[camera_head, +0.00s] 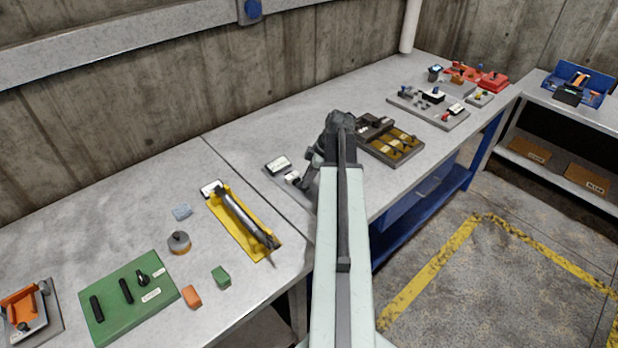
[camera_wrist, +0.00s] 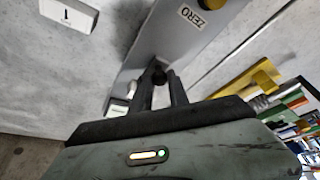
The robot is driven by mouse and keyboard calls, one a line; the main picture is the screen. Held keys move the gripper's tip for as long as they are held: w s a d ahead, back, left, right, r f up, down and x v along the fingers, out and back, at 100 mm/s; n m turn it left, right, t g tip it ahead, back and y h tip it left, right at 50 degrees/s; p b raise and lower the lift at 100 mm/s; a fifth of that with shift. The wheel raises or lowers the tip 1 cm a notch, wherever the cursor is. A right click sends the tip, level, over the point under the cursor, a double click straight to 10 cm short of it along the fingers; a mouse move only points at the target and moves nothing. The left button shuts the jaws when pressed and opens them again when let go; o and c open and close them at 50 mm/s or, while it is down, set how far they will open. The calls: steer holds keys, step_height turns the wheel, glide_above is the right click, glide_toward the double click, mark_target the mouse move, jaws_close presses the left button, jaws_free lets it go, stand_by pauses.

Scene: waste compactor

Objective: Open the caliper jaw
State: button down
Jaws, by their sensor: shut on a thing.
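My gripper (camera_wrist: 160,80) is in the lower middle of the wrist view. The plate carries a white label reading ZERO (camera_wrist: 193,17). This appears to be the caliper; its jaw cannot be made out clearly. In the head view, a small grey fixture with a white label (camera_head: 278,165) lies on the bench just left of my arm, and my arm hides part of it.
In the head view, a yellow tray with a long grey tool (camera_head: 240,222) lies to the left, with a green board (camera_head: 128,300) farther left. The concrete wall runs behind the bench.

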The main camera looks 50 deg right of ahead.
steer(key=shift+s+a, duration=0.15)
steer(key=shift+s, duration=1.05)
steer(key=c, duration=1.3)
jaws_free()
steer(key=shift+w, duration=0.1)
steer(key=shift+o, duration=0.2)
steer(key=p+v, duration=0.7)
steer(key=shift+r, duration=0.35)
